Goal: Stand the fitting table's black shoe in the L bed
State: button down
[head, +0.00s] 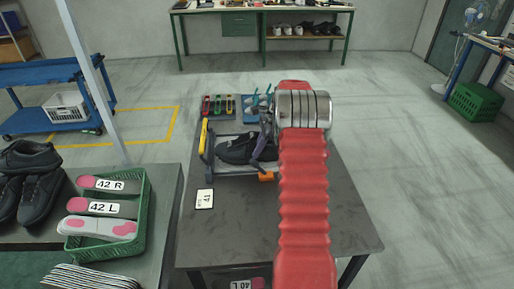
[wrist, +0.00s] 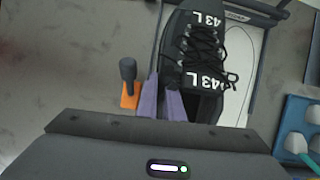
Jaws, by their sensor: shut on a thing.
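The black shoe (head: 236,149) lies toe-left over the grey fitting frame on the table. In the wrist view the shoe (wrist: 191,45) has black laces and white "43 L" labels. A white sole outline (wrist: 241,75) shows beside it on the frame (wrist: 263,20); the shoe hides what is under it. My gripper (head: 258,158) has purple fingers; in the wrist view its fingers (wrist: 162,92) are at the shoe's opening, shut on its side wall. I cannot tell whether the sole touches the bed, and no bed letter is readable.
An orange-based black knob (wrist: 129,85) stands beside the fingers. A blue tray (wrist: 302,125) with tools lies near the frame. The dark table (head: 240,235) is clear in front, apart from a "41" card (head: 204,199). A green crate (head: 140,217) with insoles stands at left.

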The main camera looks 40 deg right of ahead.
jog(key=shift+f, duration=1.45)
jog(key=c, duration=1.8)
grip_release()
jog(key=shift+f, duration=0.1)
jog(key=shift+r, duration=5.05)
